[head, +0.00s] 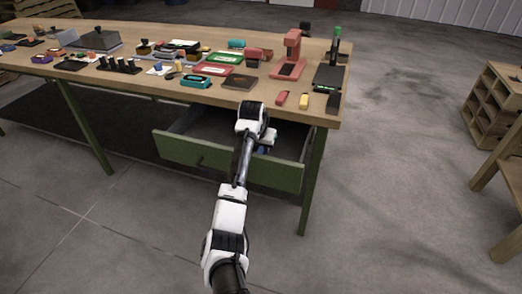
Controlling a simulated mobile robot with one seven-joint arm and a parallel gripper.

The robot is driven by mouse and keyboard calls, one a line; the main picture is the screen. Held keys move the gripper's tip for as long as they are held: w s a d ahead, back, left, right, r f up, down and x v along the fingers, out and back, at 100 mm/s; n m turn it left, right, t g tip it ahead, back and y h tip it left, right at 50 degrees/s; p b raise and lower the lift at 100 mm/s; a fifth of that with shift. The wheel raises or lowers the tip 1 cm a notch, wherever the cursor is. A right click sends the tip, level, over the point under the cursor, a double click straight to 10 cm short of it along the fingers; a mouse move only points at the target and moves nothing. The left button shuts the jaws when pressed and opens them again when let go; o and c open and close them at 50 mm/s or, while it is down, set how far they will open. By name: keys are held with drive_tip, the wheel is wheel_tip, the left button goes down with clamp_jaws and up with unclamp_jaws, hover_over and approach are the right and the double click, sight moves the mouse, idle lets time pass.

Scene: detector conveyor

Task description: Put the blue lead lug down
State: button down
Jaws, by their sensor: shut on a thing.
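My gripper (265,142) is at the end of my arm, over the open drawer (230,165) under the workbench. It is shut on the blue lead lug (263,151), of which only a small blue patch shows beside my arm. My arm and wrist hide most of the fingers and the lug. I cannot tell how far the lug is above the drawer's floor.
The workbench (190,93) carries many small parts, with a red press (291,58) at the right and red and yellow blocks (304,101) near its front edge. The drawer's dark interior looks mostly empty at left. A wooden shelf (497,103) stands at far right, across open floor.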

drive_tip(key=shift+f, duration=1)
drive_tip(key=c, duration=1.2)
unclamp_jaws()
drive_tip(key=shift+f, duration=0.1)
drive_tip(key=b+v, duration=0.1)
drive_tip(key=v, duration=1.1)
drive_tip(key=shift+a, duration=0.1)
